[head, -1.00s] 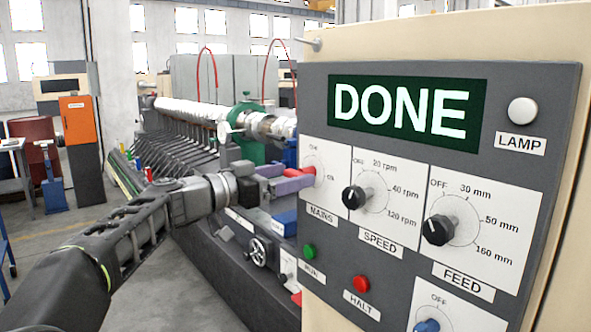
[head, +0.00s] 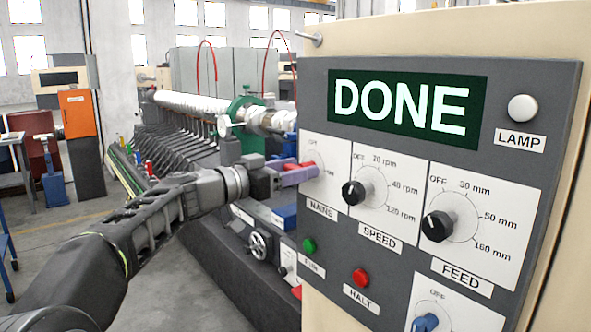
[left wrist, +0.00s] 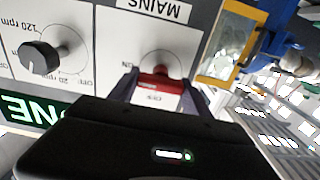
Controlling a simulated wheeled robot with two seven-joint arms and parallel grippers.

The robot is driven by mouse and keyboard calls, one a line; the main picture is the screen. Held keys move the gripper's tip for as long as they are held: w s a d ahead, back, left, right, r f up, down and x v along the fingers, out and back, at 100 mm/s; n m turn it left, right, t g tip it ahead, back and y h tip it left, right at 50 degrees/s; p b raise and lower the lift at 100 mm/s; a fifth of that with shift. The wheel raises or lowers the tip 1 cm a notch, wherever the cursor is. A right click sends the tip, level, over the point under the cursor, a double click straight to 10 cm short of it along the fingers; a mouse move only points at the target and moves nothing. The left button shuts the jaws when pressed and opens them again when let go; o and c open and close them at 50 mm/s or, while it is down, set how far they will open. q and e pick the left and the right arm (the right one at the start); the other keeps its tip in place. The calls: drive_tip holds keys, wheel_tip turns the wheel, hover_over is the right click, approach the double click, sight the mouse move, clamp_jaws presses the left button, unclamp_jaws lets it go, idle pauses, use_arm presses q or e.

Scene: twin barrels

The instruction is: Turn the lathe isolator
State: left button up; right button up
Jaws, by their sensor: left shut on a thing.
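The lathe isolator is the red knob (head: 312,163) on the white plate labelled MAINS, at the left edge of the control panel (head: 400,270). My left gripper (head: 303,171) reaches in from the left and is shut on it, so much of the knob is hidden. In the left wrist view the red knob (left wrist: 160,80) sits between the two fingers of my left gripper (left wrist: 163,88), and the panel appears upside down. Which mark the knob points to is hard to tell. My right gripper is not in view.
The panel display (head: 402,108) reads DONE. The black SPEED knob (head: 354,193) and FEED knob (head: 437,226) are to the right. A green button (head: 309,245) and a red HALT button (head: 360,277) are below. The long lathe (head: 205,130) stands behind my left arm.

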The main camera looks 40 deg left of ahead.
use_arm(q)
drive_tip(key=c, duration=0.4)
drive_tip(key=shift+c, duration=0.2)
